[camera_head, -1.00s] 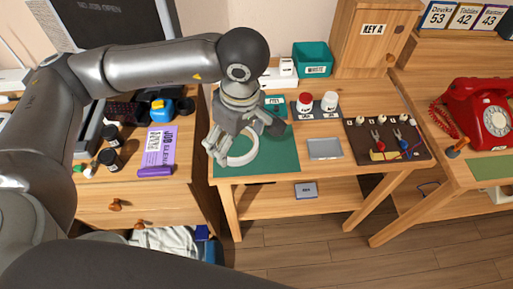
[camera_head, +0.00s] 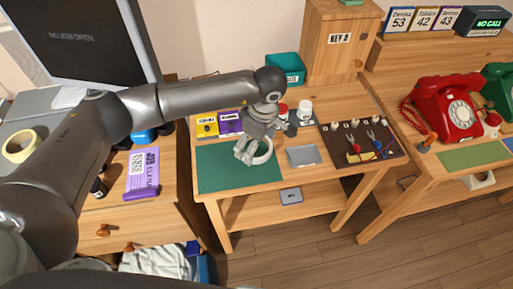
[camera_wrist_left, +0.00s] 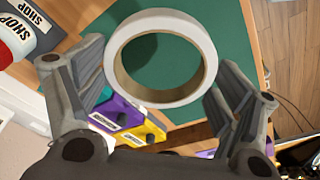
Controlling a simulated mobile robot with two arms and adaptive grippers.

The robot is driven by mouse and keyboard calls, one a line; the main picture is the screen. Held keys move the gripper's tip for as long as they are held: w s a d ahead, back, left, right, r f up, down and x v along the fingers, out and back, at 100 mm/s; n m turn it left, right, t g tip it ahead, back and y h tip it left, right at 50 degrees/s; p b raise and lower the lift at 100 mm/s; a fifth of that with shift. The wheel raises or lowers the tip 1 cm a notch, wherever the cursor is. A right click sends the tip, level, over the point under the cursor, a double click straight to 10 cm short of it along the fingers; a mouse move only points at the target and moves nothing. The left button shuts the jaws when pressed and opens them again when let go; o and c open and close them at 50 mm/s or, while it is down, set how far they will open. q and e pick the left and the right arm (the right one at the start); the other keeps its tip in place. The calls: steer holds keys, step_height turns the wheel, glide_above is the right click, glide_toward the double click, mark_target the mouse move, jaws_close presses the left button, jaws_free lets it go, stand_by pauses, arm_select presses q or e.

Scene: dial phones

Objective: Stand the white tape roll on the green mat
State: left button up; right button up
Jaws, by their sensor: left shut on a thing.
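The white tape roll (camera_head: 263,159) is between the fingers of my left gripper (camera_head: 258,146), which is shut on it. In the left wrist view the roll (camera_wrist_left: 160,22) shows as a ring, nearly face-on, with a tan inner core. In the head view the roll is over the right part of the green mat (camera_head: 220,172). The mat (camera_wrist_left: 237,50) also shows behind the roll in the left wrist view. I cannot tell whether the roll touches the mat. My right gripper is not in view.
Yellow (camera_head: 207,124) and purple (camera_head: 230,122) boxes stand behind the mat. Red-capped and white-capped (camera_head: 305,110) jars are behind the gripper. A grey tray (camera_head: 302,155) and a dark tool board (camera_head: 360,142) lie to the right. The mat's left part is clear.

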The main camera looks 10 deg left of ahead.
arm_select(q)
steer(key=shift+w+d+f, duration=0.1)
steer(key=shift+w+f, duration=0.05)
steer(key=shift+f, duration=1.7)
steer(key=shift+f, duration=0.15)
steer(key=o, duration=0.9)
steer(key=shift+o, duration=0.2)
step_height(320, 180, up, 12)
steer(key=d+b, duration=0.1)
steer(key=shift+s+d, duration=0.3)
steer(key=shift+d, duration=0.05)
